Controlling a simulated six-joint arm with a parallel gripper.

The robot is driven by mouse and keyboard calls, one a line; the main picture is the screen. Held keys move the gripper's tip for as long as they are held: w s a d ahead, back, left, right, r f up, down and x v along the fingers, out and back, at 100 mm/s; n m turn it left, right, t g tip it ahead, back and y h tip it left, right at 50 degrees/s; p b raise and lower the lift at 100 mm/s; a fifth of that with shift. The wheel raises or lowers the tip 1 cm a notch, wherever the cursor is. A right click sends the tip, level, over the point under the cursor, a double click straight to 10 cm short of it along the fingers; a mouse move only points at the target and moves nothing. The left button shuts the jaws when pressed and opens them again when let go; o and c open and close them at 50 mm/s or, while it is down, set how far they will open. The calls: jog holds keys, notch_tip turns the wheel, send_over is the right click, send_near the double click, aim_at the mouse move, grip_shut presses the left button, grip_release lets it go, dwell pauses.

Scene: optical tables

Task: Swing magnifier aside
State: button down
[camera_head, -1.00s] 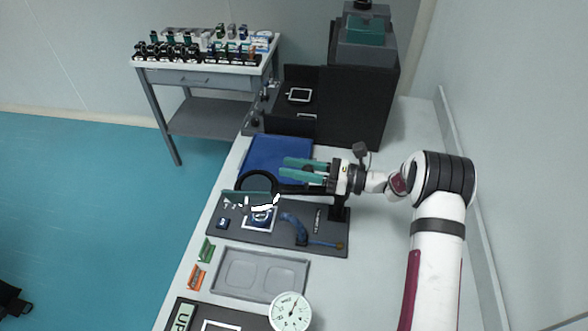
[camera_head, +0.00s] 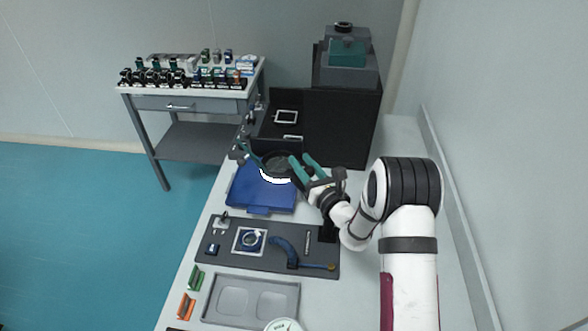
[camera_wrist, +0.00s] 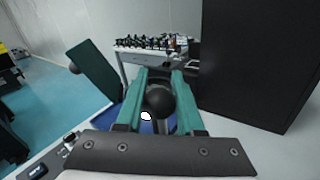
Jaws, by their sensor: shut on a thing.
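The magnifier has a dark round lens ring (camera_head: 278,166) with a bright white rim at its lower edge. The ring is above the back part of the blue case, left of my gripper. My gripper (camera_head: 303,160) has teal fingers pointing up and away, close around part of the magnifier near the ring. In the wrist view a dark round knob (camera_wrist: 160,101) lies between my gripper's teal fingers (camera_wrist: 160,85). A flat teal plate (camera_wrist: 95,75) stands to the left there. The magnifier's post (camera_head: 328,231) is partly hidden behind my arm.
The dark tool board (camera_head: 220,256) holds a blue curved piece and small parts, uncovered by the lens. A blue case (camera_head: 262,195) lies behind it. A tall black cabinet (camera_head: 340,125) stands close behind my gripper. A grey tray (camera_head: 250,318) is at the front.

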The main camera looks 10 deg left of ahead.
jog(key=shift+w+d+m+t+h, duration=0.5)
jog(key=shift+d+m+h, duration=0.45)
jog(key=shift+h, duration=0.5)
jog(key=shift+w+d+m+t+h, duration=0.45)
jog(key=shift+d+m+h, duration=0.5)
jog(key=shift+h, duration=0.55)
jog(key=shift+w+d+m+t+h, duration=0.4)
jog(key=shift+d+m+t+h, duration=0.25)
jog(key=shift+m+h, duration=0.65)
jog(key=shift+d, duration=0.15)
jog(key=c, duration=0.5)
grip_release()
jog(key=shift+c, duration=0.2)
jog(key=s+d, duration=0.1)
jog(key=s, duration=1.4)
jog(key=shift+s, duration=0.4)
